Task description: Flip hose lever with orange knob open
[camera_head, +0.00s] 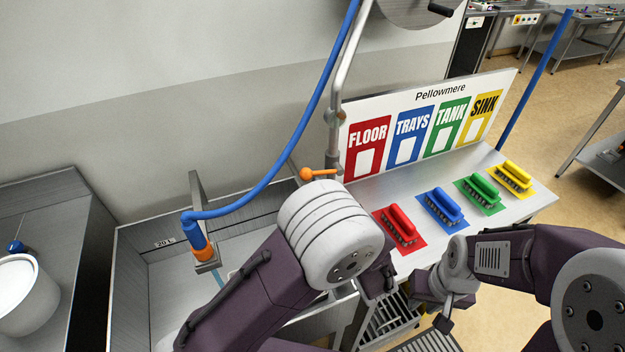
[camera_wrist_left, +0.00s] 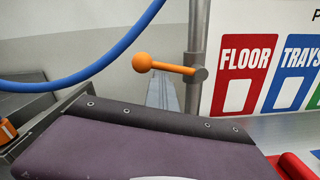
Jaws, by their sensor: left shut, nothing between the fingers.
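The hose lever with its orange knob (camera_head: 306,174) sticks out sideways to the left from a grey vertical pipe (camera_head: 333,150). In the left wrist view the orange knob (camera_wrist_left: 142,62) and its short arm lie nearly level, with nothing touching them. A blue hose (camera_head: 268,172) hangs down to an orange-collared nozzle (camera_head: 203,251) at the basin. My left gripper (camera_head: 378,292) is mostly hidden behind my own arm, below and right of the lever, apart from it; it is shut and empty. My right gripper (camera_head: 434,306) is at lower right, its fingers apart and empty.
A metal basin (camera_head: 131,258) marked 20 L stands left of my left arm. Red (camera_head: 399,224), blue (camera_head: 442,206), green (camera_head: 482,191) and yellow (camera_head: 513,177) brushes lie on matching mats before a labelled board (camera_head: 427,118). A white bucket (camera_head: 28,295) stands far left.

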